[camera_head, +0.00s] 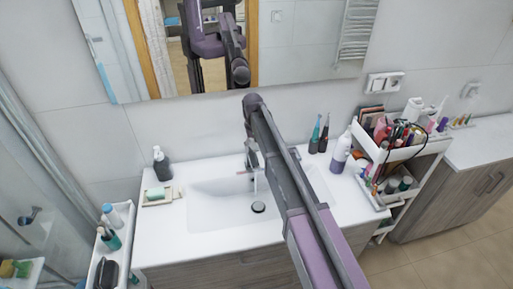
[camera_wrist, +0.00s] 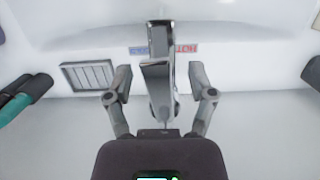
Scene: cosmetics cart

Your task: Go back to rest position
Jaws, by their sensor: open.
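My gripper (camera_wrist: 159,82) shows in the wrist view with its two fingers spread apart and nothing held between them. A chrome faucet (camera_wrist: 158,90) lies in line with the gap between the fingers; I cannot tell how far below them it is. In the head view my arm reaches out over the white sink (camera_head: 210,205) toward the wall, and my fingers cannot be made out there. The faucet also shows in the head view (camera_head: 250,158), partly covered by my arm.
A dark soap dispenser (camera_head: 162,164) and a soap dish (camera_head: 157,196) stand left of the basin. Toothbrushes (camera_head: 319,135) and a white-and-purple bottle (camera_head: 340,155) stand right. The cosmetics cart (camera_head: 419,150) is at right. A shelf with bottles (camera_head: 95,272) is at left. A mirror (camera_head: 290,50) hangs behind.

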